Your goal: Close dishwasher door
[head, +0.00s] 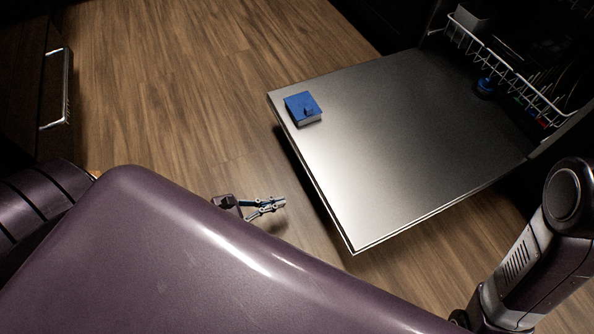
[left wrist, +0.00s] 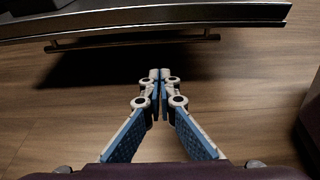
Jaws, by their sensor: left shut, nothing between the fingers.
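The dishwasher door (head: 400,150) is folded down flat and open, a steel panel standing out over the floor in the head view. Its edge (left wrist: 150,18) and a long bar handle under it (left wrist: 130,42) cross the top of the left wrist view. My left gripper (head: 282,201) is shut and empty, low over the floor, to the left of the door's outer edge and apart from it. Its closed fingertips also show in the left wrist view (left wrist: 160,74), pointing toward the door. My right gripper is out of view.
A blue-topped box (head: 304,108) sits on the open door near its outer left corner. A white wire rack (head: 500,62) with dishes is inside the dishwasher. A dark cabinet with a metal handle (head: 66,88) stands at the left. Wood floor (head: 190,90) is clear between.

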